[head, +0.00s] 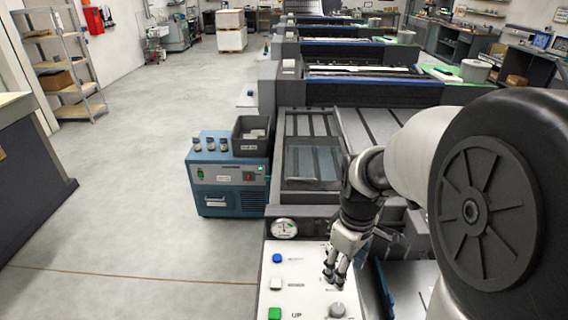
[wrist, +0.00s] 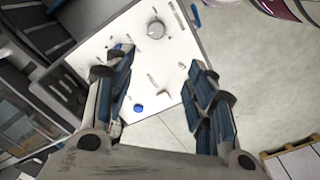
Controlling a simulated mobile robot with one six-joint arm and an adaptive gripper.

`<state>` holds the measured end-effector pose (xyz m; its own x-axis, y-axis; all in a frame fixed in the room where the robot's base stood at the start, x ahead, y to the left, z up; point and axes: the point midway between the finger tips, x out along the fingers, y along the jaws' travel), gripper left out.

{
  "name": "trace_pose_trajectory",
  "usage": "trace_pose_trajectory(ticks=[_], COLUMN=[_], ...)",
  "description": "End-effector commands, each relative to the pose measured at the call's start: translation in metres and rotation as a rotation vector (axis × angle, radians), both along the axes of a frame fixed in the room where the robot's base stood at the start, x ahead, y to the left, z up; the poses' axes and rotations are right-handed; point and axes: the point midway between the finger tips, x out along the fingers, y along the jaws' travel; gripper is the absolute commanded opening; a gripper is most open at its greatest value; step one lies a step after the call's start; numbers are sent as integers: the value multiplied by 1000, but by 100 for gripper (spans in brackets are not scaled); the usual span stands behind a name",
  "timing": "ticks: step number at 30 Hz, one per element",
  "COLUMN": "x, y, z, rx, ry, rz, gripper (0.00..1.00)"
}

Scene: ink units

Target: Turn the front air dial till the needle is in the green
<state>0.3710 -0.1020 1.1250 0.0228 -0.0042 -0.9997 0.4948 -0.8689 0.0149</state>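A white control panel (head: 305,262) carries a round gauge (head: 284,228) at its far left; its needle is too small to read against any green band. A grey round dial (head: 337,310) sits near the panel's bottom edge; a grey dial also shows in the wrist view (wrist: 155,29), beyond the fingertips. My gripper (head: 334,274) points down over the panel's right side, farther back than the dial. In the wrist view the fingers (wrist: 160,62) are wide apart with nothing between them. The gripper hides part of the panel beneath it.
Blue (head: 277,258), white (head: 275,283) and green (head: 274,313) buttons line the panel's left side. A blue unit (head: 228,178) with small jars and a dark bin (head: 251,136) stands behind left. Press units run back beyond the panel. The floor (head: 150,220) at left is clear.

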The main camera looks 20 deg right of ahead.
Motion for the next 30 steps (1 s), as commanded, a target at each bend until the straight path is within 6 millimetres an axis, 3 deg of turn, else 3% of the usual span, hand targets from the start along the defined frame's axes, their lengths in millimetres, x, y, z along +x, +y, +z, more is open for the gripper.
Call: trace_pose_trajectory(ticks=[11,24,30], x=[5,4,5], y=[-8,-7,-8], z=[-42,-139,-172], rx=[7,9,7], ry=[28,30,27], rz=[38,37,36], gripper=[50,50,50])
